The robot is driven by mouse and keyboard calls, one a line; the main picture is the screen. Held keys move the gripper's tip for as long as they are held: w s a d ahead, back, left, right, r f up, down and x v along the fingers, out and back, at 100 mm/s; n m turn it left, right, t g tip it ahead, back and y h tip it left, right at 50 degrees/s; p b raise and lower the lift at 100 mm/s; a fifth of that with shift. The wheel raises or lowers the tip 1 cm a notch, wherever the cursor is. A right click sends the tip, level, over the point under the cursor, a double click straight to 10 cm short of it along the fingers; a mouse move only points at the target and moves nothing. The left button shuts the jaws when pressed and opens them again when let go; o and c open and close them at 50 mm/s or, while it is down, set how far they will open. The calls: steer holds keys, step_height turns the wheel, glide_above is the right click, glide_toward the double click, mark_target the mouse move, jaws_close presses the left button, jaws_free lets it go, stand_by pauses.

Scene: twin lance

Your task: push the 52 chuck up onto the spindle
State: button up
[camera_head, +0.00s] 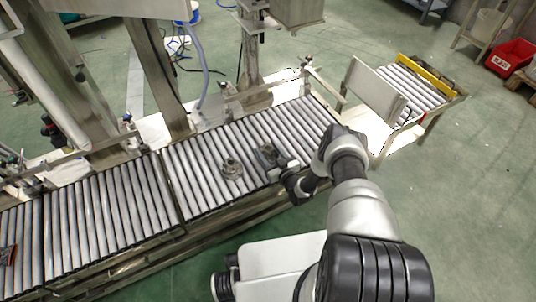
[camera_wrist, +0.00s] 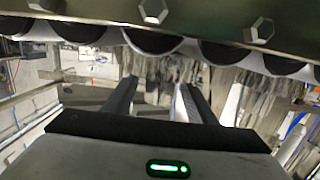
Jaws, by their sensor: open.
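A small grey metal round part (camera_head: 232,168), which looks like a chuck, stands on the roller conveyor (camera_head: 200,165). No number on it can be read, so I cannot tell if it is the 52 chuck. My gripper (camera_head: 270,156) is low over the rollers, a little to the right of that part and apart from it. In the wrist view my gripper (camera_wrist: 153,100) shows two dark fingers spread apart, with no clear object held between them. I cannot make out the spindle for certain in either view.
Steel frame posts (camera_head: 252,60) and a blue hose (camera_head: 203,75) stand behind the conveyor. A white upright panel (camera_head: 376,88) and a second roller section (camera_head: 420,85) are at the right. A red bin (camera_head: 510,57) sits farther off. The wrist view shows roller ends (camera_wrist: 150,40) close along the top.

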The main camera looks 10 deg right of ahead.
mark_target(268, 145)
steer(key=shift+c, duration=0.6)
steer(key=c, duration=1.1)
steer(key=shift+r, duration=0.1)
jaws_close()
steer(key=shift+r+p, duration=0.95)
steer(key=shift+r, duration=0.55)
